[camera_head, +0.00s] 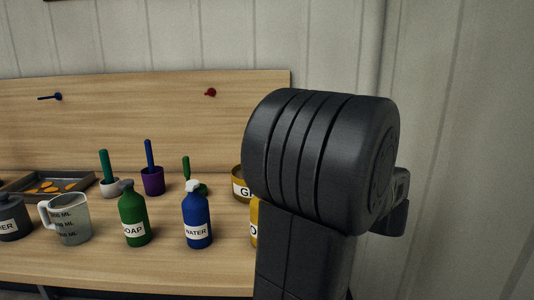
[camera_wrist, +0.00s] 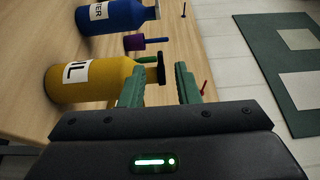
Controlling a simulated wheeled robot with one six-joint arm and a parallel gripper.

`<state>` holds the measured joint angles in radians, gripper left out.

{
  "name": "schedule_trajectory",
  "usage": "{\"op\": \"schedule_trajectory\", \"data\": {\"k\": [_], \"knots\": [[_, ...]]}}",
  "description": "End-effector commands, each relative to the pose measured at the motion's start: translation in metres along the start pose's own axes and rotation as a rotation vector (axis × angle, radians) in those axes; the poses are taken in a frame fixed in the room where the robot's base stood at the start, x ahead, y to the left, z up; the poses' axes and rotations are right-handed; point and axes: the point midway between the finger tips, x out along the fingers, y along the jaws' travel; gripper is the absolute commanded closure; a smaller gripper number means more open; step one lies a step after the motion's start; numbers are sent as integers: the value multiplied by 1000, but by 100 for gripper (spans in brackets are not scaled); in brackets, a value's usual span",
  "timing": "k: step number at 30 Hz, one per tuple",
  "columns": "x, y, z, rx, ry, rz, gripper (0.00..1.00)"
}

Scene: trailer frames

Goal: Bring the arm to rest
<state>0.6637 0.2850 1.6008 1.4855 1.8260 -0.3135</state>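My arm's dark, ribbed joint (camera_head: 320,150) fills the right middle of the head view, in front of the workbench; my gripper's fingers are not clear there. In the wrist view, my gripper (camera_wrist: 160,85) shows two green fingers standing apart, with a clear gap between them. A yellow bottle with a partly readable label ending in "IL" (camera_wrist: 85,88) appears sideways just left of the fingers. Its dark top reaches near the left finger; I cannot tell whether they touch. In the head view, only a sliver of a yellow bottle (camera_head: 254,222) shows beside my arm.
The wooden bench (camera_head: 100,265) holds a grey tray (camera_head: 20,186), a measuring jug (camera_head: 72,222), a green SOAP bottle (camera_head: 132,215), a blue WATER bottle (camera_head: 197,218) and several small pots. Pegs stick out of the back board. A green mat (camera_wrist: 275,50) lies on the floor.

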Motion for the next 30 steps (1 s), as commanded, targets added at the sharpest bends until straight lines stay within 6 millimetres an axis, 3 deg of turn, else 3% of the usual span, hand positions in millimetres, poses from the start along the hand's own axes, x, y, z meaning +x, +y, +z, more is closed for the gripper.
{"op": "schedule_trajectory", "data": {"k": [14,18,30], "knots": [[80,0,1,-1,-4,0,71],[79,-10,-1,76,1,0,71],[79,-12,-2,206,1,0,71]]}}
